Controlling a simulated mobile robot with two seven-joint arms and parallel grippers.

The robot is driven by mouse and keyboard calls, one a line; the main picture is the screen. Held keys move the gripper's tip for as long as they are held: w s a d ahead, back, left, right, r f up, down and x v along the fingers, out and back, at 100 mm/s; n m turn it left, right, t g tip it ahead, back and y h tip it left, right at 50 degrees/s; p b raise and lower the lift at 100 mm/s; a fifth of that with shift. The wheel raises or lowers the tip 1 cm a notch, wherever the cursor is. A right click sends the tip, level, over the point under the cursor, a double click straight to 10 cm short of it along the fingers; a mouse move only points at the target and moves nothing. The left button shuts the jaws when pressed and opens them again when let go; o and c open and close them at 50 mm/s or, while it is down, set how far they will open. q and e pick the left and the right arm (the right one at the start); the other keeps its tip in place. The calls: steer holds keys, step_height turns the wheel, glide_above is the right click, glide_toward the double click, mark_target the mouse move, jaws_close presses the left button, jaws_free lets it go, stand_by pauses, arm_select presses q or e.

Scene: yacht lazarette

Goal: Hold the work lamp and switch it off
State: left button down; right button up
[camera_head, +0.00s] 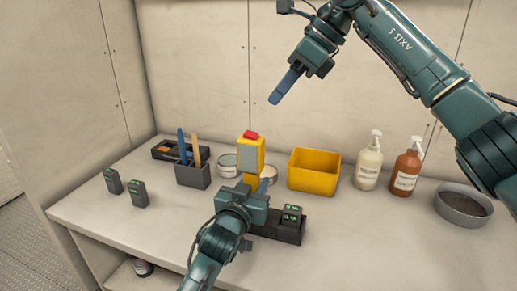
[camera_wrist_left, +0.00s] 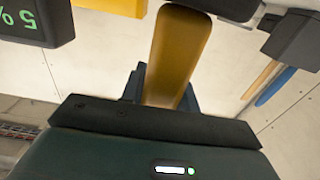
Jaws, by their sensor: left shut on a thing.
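The work lamp (camera_head: 249,157) is yellow with a grey face panel and a red button (camera_head: 251,135) on top. It stands upright over the bench, and its lower part is hidden by my left gripper. My left gripper (camera_head: 258,190) is shut on the lamp's yellow body, which also shows between the fingers in the left wrist view (camera_wrist_left: 178,50). I cannot tell whether the lamp's base touches the bench. My right gripper (camera_head: 279,95) hangs in the air above and to the right of the lamp, apart from it. Its blue fingers overlap in view, so their opening is unclear.
A yellow bin (camera_head: 313,172), two pump bottles (camera_head: 368,162) (camera_head: 406,171) and a round grey dish (camera_head: 463,206) stand to the right. A dark charger (camera_head: 277,225) is beside my left gripper. A tool holder (camera_head: 193,175) and small black units (camera_head: 138,194) are left. Front-left bench is clear.

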steer(key=m, duration=0.1)
steer(key=f+m+y, duration=0.1)
steer(key=m, duration=0.1)
steer(key=shift+a+f+m+y, duration=0.1)
steer(key=shift+f+m+y, duration=0.15)
steer(key=shift+m+y, duration=0.15)
jaws_close()
steer(key=s+d+f+m+t+y, duration=0.1)
steer(key=d+m+t+y, duration=0.1)
steer(key=m, duration=1.4)
steer(key=s+d+f+m+t+y, duration=0.1)
steer(key=d+m+y, duration=0.3)
steer(key=m, duration=1.3)
steer(key=shift+s+d+t+y, duration=0.4)
steer(key=shift+t+y, duration=0.2)
steer(key=shift+y, duration=0.5)
steer(key=shift+a, duration=0.1)
